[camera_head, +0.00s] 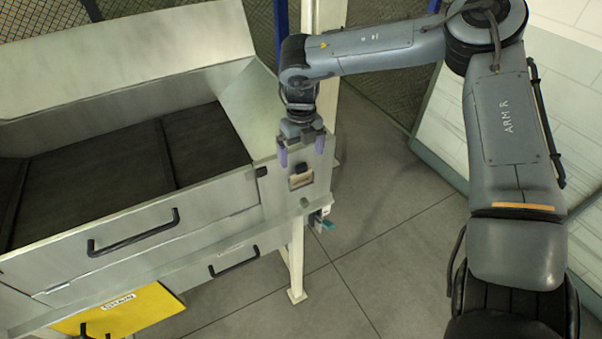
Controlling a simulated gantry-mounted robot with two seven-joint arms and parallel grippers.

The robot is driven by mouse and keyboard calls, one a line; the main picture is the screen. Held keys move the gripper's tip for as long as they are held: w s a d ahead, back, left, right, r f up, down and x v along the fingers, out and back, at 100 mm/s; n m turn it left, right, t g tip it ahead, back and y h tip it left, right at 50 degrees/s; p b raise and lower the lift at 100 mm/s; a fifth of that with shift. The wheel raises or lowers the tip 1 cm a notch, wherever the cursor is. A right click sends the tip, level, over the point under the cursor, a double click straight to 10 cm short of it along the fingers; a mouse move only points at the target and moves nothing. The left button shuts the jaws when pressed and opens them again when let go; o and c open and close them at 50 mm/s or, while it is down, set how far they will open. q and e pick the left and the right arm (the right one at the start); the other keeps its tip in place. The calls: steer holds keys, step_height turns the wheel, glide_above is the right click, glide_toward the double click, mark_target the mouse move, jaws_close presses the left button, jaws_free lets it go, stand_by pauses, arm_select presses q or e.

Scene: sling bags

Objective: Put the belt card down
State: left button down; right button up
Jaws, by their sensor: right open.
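My right gripper (301,151) hangs at the end of its arm in front of the metal conveyor's end panel, its two purple fingers apart with nothing visible between them. Just below the fingertips, a small tan card-like piece (301,181) with a dark top part shows against the panel. It may be the belt card, and I cannot tell whether it is fixed there or resting. The dark belt (90,175) lies inside the metal housing on the left. My left gripper is not in view.
The conveyor housing (150,245) has black handles along its front. A yellow item (130,312) with a white label is below it at the lower left. A cream leg (296,262) stands on grey tiles. Open floor (390,240) lies to the right of the conveyor.

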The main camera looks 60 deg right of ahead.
mark_target(301, 165)
steer(key=shift+w+d+f+p, duration=0.1)
steer(key=shift+f+p, duration=0.25)
steer(key=shift+f, duration=1.35)
steer(key=shift+w+d+f+p, duration=0.1)
steer(key=shift+f+p, duration=0.25)
steer(key=shift+f, duration=1.3)
steer(key=c, duration=1.1)
steer(key=shift+r, duration=0.1)
